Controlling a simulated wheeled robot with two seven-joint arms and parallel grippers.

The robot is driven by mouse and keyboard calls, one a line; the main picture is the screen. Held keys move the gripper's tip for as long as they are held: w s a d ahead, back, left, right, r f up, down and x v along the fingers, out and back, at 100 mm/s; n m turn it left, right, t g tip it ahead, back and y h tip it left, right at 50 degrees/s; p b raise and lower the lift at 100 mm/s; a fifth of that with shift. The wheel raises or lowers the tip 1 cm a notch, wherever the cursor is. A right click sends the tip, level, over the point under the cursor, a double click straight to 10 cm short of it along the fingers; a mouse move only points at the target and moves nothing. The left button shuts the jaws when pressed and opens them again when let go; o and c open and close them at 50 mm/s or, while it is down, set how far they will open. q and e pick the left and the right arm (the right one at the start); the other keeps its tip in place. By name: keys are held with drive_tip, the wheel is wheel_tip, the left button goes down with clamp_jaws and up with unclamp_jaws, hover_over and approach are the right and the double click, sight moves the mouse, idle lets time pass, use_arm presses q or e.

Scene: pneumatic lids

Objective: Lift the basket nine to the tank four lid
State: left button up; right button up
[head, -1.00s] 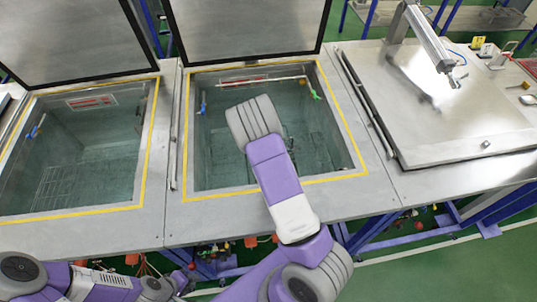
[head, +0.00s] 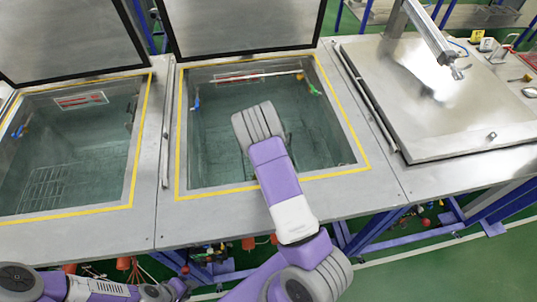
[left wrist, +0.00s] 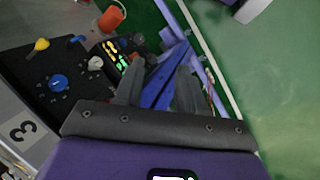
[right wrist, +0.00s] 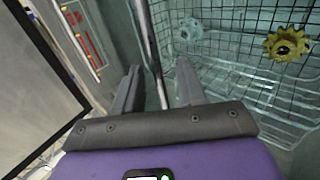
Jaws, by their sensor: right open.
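A wire-mesh basket (right wrist: 240,60) fills the upper right of the right wrist view, inside a tank. A yellow gear-shaped part (right wrist: 286,44) shows at its mesh. My right gripper (right wrist: 158,85) is open, with a thin metal rod (right wrist: 152,50) passing between its fingers in the picture; contact cannot be told. In the head view my right arm reaches over the middle tank (head: 210,130) and hides its gripper. My left gripper (left wrist: 158,85) is open and empty, near the tanks' front side; its arm end shows low in the head view (head: 180,288). I cannot read which tank is four.
Two raised lids (head: 240,25) (head: 70,38) stand behind the left and middle tanks. A closed steel lid (head: 440,105) covers the right tank. A wire grid lies in the left tank (head: 45,185). The left wrist view shows a knob panel (left wrist: 60,80) and green floor (left wrist: 260,90).

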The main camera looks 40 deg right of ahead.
clamp_jaws()
drive_tip(key=shift+w+r, duration=0.2)
drive_tip(key=shift+r, duration=0.15)
drive_tip(key=shift+r+p, duration=0.7)
drive_tip(key=shift+r, duration=0.65)
